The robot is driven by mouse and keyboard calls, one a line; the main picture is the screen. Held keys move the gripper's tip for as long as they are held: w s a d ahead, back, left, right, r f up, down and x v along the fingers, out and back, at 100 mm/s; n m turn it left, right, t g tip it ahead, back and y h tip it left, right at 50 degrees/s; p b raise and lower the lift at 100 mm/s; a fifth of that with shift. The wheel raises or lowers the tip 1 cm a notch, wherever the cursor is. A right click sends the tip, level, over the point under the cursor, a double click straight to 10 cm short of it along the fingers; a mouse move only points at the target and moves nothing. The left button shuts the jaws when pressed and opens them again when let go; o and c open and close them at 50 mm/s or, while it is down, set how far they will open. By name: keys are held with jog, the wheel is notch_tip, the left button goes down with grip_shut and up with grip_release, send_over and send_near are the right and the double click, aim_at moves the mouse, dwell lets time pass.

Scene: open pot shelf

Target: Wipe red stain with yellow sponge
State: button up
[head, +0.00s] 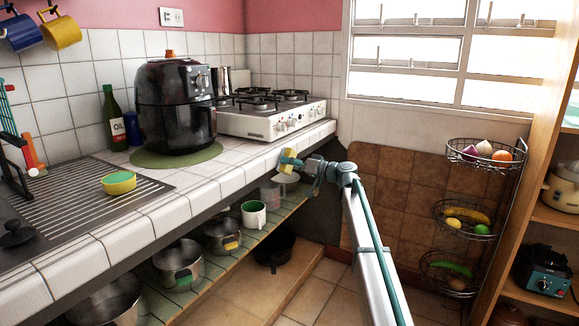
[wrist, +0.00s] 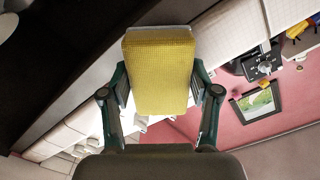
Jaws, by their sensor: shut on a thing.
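The yellow sponge (head: 287,155) is between the fingers of my gripper (head: 297,164), just off the front edge of the tiled counter near the stove in the head view. In the wrist view my gripper (wrist: 160,90) is shut on the yellow sponge (wrist: 160,68), with a dark green finger at each side. Its broad yellow face fills the middle of that view. I cannot make out a red stain in either view.
Pots and a mug (head: 253,214) stand on the slatted shelf below. Wire baskets (head: 485,152) hang right.

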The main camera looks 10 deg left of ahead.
jog(key=w+d+b, duration=0.2)
jog(key=w+d, duration=0.2)
jog(key=w, duration=0.5)
jog(key=shift+w+b, duration=0.35)
jog(key=shift+b, duration=0.05)
dwell(0.5)
jog(key=shift+s+a, duration=0.1)
jog(key=shift+s+a, duration=0.4)
jog(key=shift+s, duration=0.7)
jog(key=shift+s+a, duration=0.45)
jog(key=shift+s, duration=0.65)
jog(key=shift+s+a, duration=0.4)
jog(key=shift+s, duration=0.7)
jog(key=shift+s+a+b, duration=0.1)
jog(key=shift+s+a, duration=0.2)
jog(key=shift+s, duration=0.3)
jog(key=shift+s+a+b, duration=0.15)
jog(key=shift+s+a, duration=0.15)
jog(key=shift+s, duration=0.35)
jog(key=shift+s+a+b, duration=0.1)
jog(key=shift+s+a, duration=0.2)
jog(key=shift+s, duration=0.3)
jog(key=v, duration=0.6)
jog(key=shift+b, duration=0.3)
jog(key=shift+s+d, duration=0.1)
